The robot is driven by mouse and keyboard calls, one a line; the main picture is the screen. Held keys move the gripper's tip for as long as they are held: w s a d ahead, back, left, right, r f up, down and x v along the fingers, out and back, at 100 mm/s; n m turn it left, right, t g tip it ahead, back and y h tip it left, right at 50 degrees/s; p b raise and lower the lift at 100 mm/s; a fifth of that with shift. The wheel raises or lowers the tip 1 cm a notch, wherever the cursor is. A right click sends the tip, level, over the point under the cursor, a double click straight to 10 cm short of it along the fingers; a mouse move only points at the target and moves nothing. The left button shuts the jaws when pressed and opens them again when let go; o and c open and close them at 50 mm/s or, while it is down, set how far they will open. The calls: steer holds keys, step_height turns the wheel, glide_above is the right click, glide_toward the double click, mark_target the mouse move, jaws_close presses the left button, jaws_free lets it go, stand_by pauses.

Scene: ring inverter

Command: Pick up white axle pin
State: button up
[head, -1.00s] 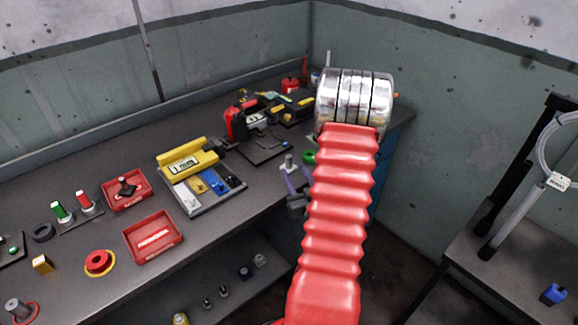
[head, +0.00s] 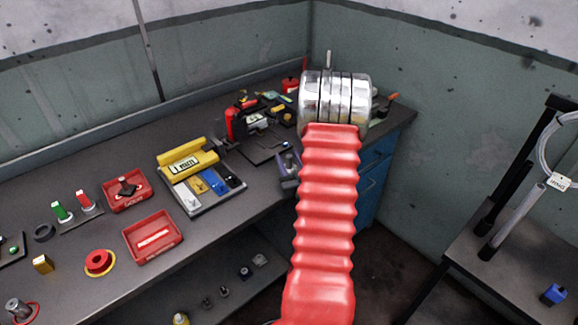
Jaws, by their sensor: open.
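My gripper (head: 290,168) shows only in part, as a grey-purple shape at the left edge of my red sleeved arm, over the bench near its front edge. It is open, with nothing seen in it. No white axle pin can be made out for certain. The spot where a small pale upright peg stood a second ago is now covered by my gripper and arm, and I cannot tell if that peg is the pin.
Left of my gripper stands a grey tray (head: 221,203) with a yellow block (head: 188,160) and coloured parts. Two red trays (head: 129,203) (head: 138,254) lie further left. A dark stand (head: 262,153) and a red-and-black tool (head: 235,124) are behind. A second table (head: 510,255) stands at right.

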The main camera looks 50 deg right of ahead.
steer(key=shift+x, duration=1.95)
steer(key=shift+r, duration=0.1)
steer(key=shift+c, duration=0.2)
jaws_close()
